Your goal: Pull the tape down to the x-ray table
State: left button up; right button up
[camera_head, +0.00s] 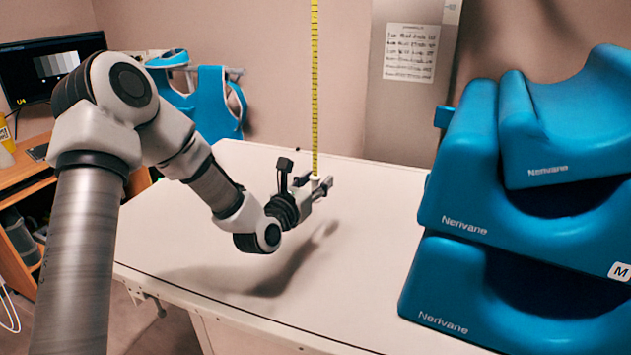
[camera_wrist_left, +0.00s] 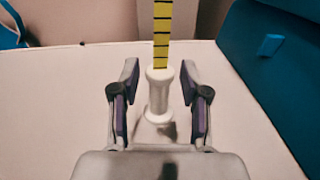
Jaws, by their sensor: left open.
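The yellow tape (camera_head: 315,85) with black marks hangs straight down from above, over the white x-ray table (camera_head: 390,260). In the left wrist view the tape (camera_wrist_left: 162,35) ends in a white spool-shaped handle (camera_wrist_left: 159,92). My left gripper (camera_head: 323,186) is open above the table at the tape's lower end. In the left wrist view its two fingers (camera_wrist_left: 159,95) stand on either side of the handle, with a gap on each side. I cannot tell how high the handle is above the table. My right gripper is not in view.
Stacked blue positioning cushions (camera_head: 470,205) fill the right side. A wooden desk (camera_head: 25,185) with a monitor (camera_head: 52,68) stands at the left. A blue apron (camera_head: 213,105) hangs behind my left arm. The table's middle is clear.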

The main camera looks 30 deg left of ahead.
pick_arm(q)
grip_shut()
notch_tip(320, 180, down, 5)
jog(key=b, duration=0.5)
jog(key=shift+r, duration=0.1)
grip_release()
jog(key=s, duration=0.7)
jog(key=shift+s+d, duration=0.2)
jog(key=shift+s, duration=0.05)
jog(key=shift+d, duration=0.1)
